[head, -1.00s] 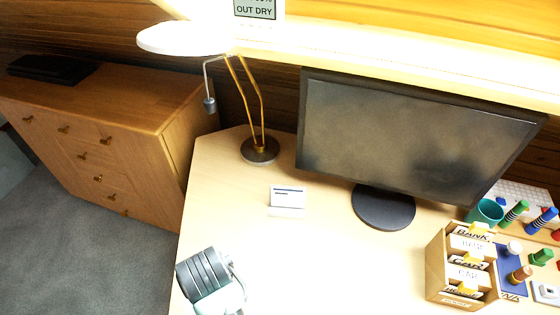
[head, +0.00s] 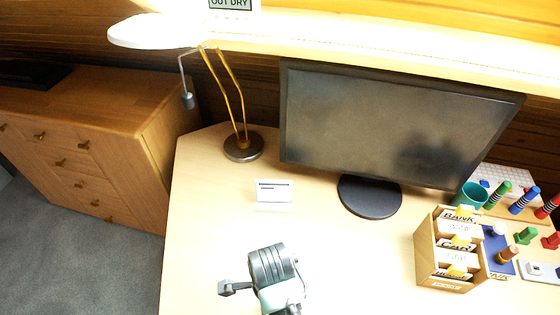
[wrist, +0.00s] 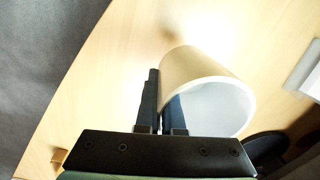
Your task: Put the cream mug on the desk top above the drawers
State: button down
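The cream mug (wrist: 195,68) shows in the wrist view just beyond my gripper, with its open mouth toward the camera and its pale inside visible. My gripper (wrist: 160,100) has its two dark fingers close together at the mug's left wall. One finger is outside the wall and the other appears to be inside the rim, so it looks shut on the wall. Whether the mug touches the desk is unclear. In the head view my gripper (head: 235,288) is at the bottom, over the desk top (head: 205,225), and the mug does not show. The wooden drawers (head: 90,150) stand at the left.
A monitor (head: 385,120), a lamp (head: 243,148), a small white card (head: 274,191) and a file box (head: 450,250) stand on the desk. Pegs and a teal cup (head: 470,195) are at the right. A black flat object (head: 30,73) lies on the drawer unit's top.

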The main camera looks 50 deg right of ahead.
jog(key=shift+f, duration=3.2)
jog(key=shift+b, duration=0.3)
jog(key=c, duration=1)
grip_release()
jog(key=shift+f, duration=0.15)
jog(key=shift+c, duration=0.2)
notch_tip(320, 180, up, 12)
jog(key=shift+a+r+p, duration=0.1)
jog(key=shift+r+p, duration=0.1)
jog(key=shift+p, duration=0.5)
